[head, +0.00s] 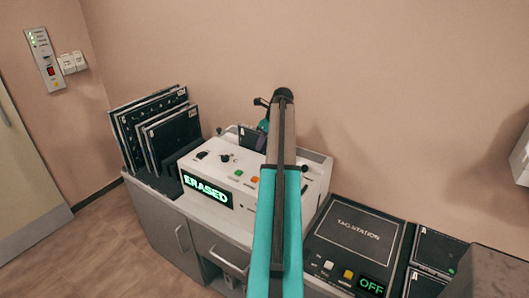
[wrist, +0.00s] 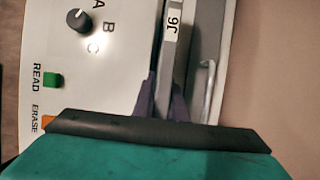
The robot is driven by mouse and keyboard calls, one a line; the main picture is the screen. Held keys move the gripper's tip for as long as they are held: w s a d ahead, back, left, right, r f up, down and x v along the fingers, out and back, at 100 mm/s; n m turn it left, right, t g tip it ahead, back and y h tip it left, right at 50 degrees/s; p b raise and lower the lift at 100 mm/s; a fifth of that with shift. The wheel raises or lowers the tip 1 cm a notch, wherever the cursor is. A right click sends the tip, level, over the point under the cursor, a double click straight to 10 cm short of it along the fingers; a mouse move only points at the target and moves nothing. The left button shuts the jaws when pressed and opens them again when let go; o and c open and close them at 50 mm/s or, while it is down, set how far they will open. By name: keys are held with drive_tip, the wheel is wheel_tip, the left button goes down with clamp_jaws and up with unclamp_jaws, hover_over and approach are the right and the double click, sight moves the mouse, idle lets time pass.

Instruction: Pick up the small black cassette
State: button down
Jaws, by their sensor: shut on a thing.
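A dark, thin cassette with a white label that seems to read "J6" (wrist: 172,50) stands on edge at the top of a white machine in the wrist view. My gripper (wrist: 163,98) is shut on it, with a purple-grey finger on either side. In the head view the cassette shows as a dark piece (head: 248,138) at the back of the white machine (head: 312,190), beside my gripper (head: 262,127). My arm hides part of the machine. Whether the cassette still sits in a slot is hard to tell.
The machine has knobs, buttons and a lit "ERASED" display (head: 207,192). Large dark plates (head: 150,130) stand in a rack at left. A black tag station (head: 352,235) showing "OFF" lies at right, next to dark panels (head: 435,250). The wall is close behind.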

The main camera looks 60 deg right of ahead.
drive_tip(key=shift+r, duration=0.2)
wheel_tip(320, 180, up, 18)
drive_tip(key=b, duration=0.3)
drive_tip(key=shift+f, duration=0.15)
idle(0.4)
idle(0.6)
wheel_tip(320, 180, up, 9)
drive_tip(key=p, duration=0.7)
idle(0.8)
idle(0.5)
